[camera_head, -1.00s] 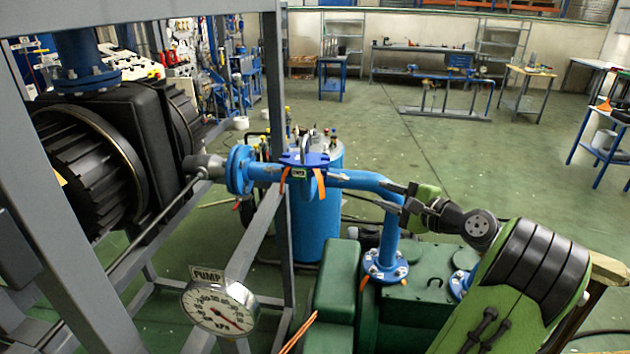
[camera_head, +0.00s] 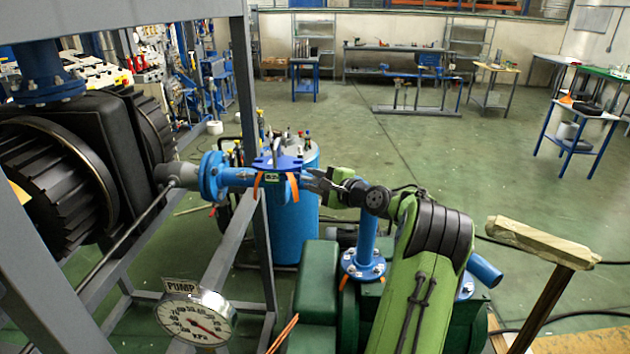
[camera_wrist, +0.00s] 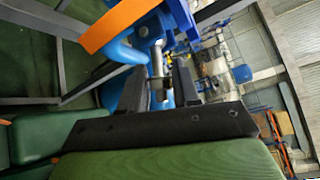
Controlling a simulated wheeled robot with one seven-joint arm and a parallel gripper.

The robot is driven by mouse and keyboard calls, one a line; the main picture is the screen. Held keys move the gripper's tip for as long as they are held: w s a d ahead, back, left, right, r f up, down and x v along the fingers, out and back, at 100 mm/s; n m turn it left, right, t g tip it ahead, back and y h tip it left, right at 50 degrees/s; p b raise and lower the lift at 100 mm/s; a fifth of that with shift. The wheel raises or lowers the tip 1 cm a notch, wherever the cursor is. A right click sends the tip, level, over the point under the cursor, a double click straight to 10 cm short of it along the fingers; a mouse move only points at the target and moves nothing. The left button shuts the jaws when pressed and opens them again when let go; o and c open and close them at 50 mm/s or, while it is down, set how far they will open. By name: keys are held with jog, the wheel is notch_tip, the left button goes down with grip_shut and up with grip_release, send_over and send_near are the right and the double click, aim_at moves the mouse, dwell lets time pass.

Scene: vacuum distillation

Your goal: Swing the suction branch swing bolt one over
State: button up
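My gripper (camera_head: 312,181) is at the right side of this joint in the head view. In the wrist view a silver swing bolt (camera_wrist: 157,60) with a darker end stands between the two dark fingers of my gripper (camera_wrist: 158,90). The fingers are apart, with a gap visible beside the bolt. I cannot tell whether either finger touches it. An orange strap (camera_wrist: 120,25) crosses the upper left.
A black ribbed pump (camera_head: 60,180) in a grey frame (camera_head: 265,235) stands left, with a pressure gauge (camera_head: 197,318) below. A blue tank (camera_head: 293,225) is behind the joint. Green machinery (camera_head: 320,290) lies below my arm. A wooden-topped post (camera_head: 540,243) stands right.

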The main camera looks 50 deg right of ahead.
grip_shut()
jog(key=r+n+g+p, duration=0.1)
jog(key=p, duration=0.2)
jog(key=shift+r, duration=0.15)
jog(key=g+p, duration=0.1)
jog(key=r+n+g+h+p, duration=0.1)
jog(key=p, duration=0.1)
jog(key=shift+w+a, duration=0.1)
jog(key=shift+w+a+r+n+g+h+p, duration=0.15)
jog(key=shift+r+n+g+h+p, duration=0.35)
jog(key=shift+g+p, duration=0.3)
jog(key=shift+w+a+r+n+g+h+p, duration=0.15)
jog(key=shift+n+g+h+p, duration=0.15)
jog(key=shift+n+g+p, duration=0.5)
jog(key=shift+d+g, duration=0.1)
jog(key=shift+g, duration=0.2)
